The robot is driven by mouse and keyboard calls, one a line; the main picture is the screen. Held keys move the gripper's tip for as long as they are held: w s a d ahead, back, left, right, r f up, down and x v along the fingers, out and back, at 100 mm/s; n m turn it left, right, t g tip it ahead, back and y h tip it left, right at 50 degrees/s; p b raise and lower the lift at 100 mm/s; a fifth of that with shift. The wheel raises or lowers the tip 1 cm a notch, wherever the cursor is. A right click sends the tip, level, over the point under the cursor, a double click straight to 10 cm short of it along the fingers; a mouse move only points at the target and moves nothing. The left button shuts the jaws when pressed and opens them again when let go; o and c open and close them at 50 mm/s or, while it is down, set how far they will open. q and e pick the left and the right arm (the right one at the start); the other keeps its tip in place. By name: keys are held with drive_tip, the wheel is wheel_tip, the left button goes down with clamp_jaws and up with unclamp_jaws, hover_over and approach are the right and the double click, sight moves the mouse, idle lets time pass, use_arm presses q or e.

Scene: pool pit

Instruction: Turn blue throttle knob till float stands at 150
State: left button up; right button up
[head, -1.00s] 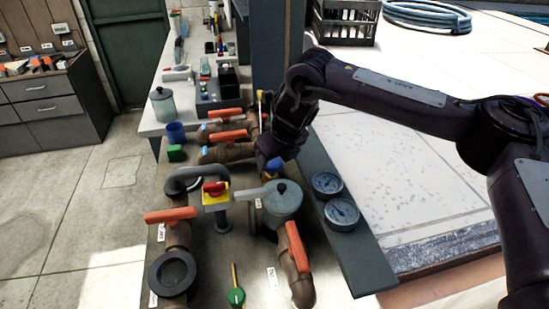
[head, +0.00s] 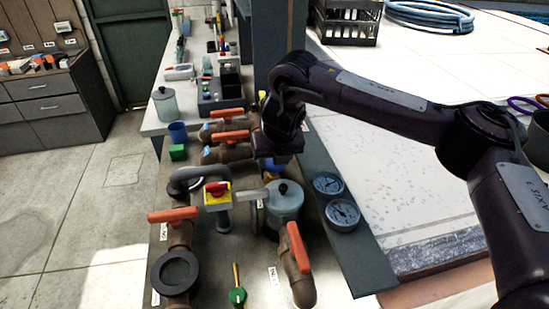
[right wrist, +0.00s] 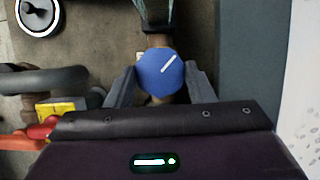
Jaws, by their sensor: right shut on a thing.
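The blue throttle knob (right wrist: 160,74) shows in the right wrist view as a blue faceted cap with a white pointer line slanting to the upper right. My right gripper (right wrist: 160,84) has one finger on each side of the knob and is shut on it. In the head view my right gripper (head: 277,160) reaches down over the pipework and hides most of the knob. A clear upright part (right wrist: 156,14) stands just beyond the knob in the right wrist view. I cannot make out a float or its scale. My left gripper is not in view.
Orange-handled valves (head: 173,215) and a grey lidded pot (head: 284,200) crowd the bench near the gripper. A red and yellow switch (head: 217,194) stands to the left. Two round gauges (head: 342,214) sit on the grey ledge at right. The pale deck beyond is largely clear.

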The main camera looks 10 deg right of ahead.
drive_tip(key=shift+w+r, duration=0.1)
drive_tip(key=o, duration=1)
drive_tip(key=shift+c, duration=0.2)
drive_tip(key=v, duration=0.7)
drive_tip(key=shift+s+r, duration=0.25)
drive_tip(key=shift+r, duration=0.05)
drive_tip(key=shift+r, duration=0.1)
